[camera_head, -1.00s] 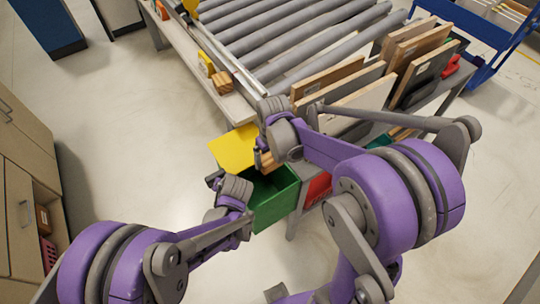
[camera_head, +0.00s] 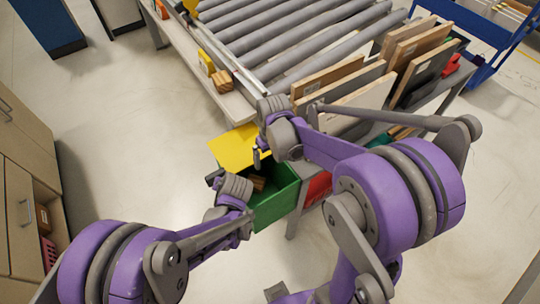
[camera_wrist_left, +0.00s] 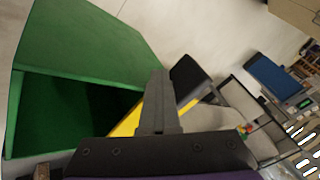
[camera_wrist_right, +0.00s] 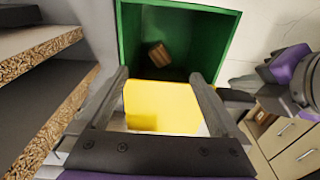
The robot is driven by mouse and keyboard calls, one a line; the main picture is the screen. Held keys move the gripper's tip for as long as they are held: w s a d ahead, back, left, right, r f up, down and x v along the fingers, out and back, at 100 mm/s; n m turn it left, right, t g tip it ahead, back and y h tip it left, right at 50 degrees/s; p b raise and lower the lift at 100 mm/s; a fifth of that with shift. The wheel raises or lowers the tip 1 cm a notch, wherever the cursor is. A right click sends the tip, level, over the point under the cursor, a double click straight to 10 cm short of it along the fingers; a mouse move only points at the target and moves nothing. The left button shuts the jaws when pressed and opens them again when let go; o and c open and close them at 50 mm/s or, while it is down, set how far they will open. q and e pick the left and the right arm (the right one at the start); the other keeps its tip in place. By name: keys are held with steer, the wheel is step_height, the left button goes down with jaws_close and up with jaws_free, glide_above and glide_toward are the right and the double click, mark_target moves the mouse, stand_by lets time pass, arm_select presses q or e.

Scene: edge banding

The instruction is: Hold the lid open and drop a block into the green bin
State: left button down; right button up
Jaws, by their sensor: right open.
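The green bin (camera_head: 277,208) stands open beside the table, its yellow lid (camera_head: 234,150) raised. A wooden block (camera_head: 258,183) lies inside the bin; the right wrist view also shows it there (camera_wrist_right: 159,55). My right gripper (camera_head: 261,156) is above the bin by the lid, its fingers apart and empty in the right wrist view (camera_wrist_right: 160,95). My left gripper (camera_head: 213,180) is at the bin's left side by the lid. Its fingers (camera_wrist_left: 157,100) look together in front of the yellow lid edge (camera_wrist_left: 125,124); I cannot tell whether the edge is between them.
Another wooden block (camera_head: 222,81) and a yellow object (camera_head: 206,62) are on the table's left strip. Grey rollers (camera_head: 290,40) lie beyond. Upright panels (camera_head: 345,82) stand right of the bin. Drawers (camera_head: 18,185) are at far left, with clear floor between.

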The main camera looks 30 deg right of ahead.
step_height(320, 180, up, 12)
stand_by(1.1)
arm_select(q)
steer(key=shift+s+d, duration=0.75)
steer(key=shift+s, duration=8.85)
step_height(320, 180, up, 10)
steer(key=shift+a, duration=0.1)
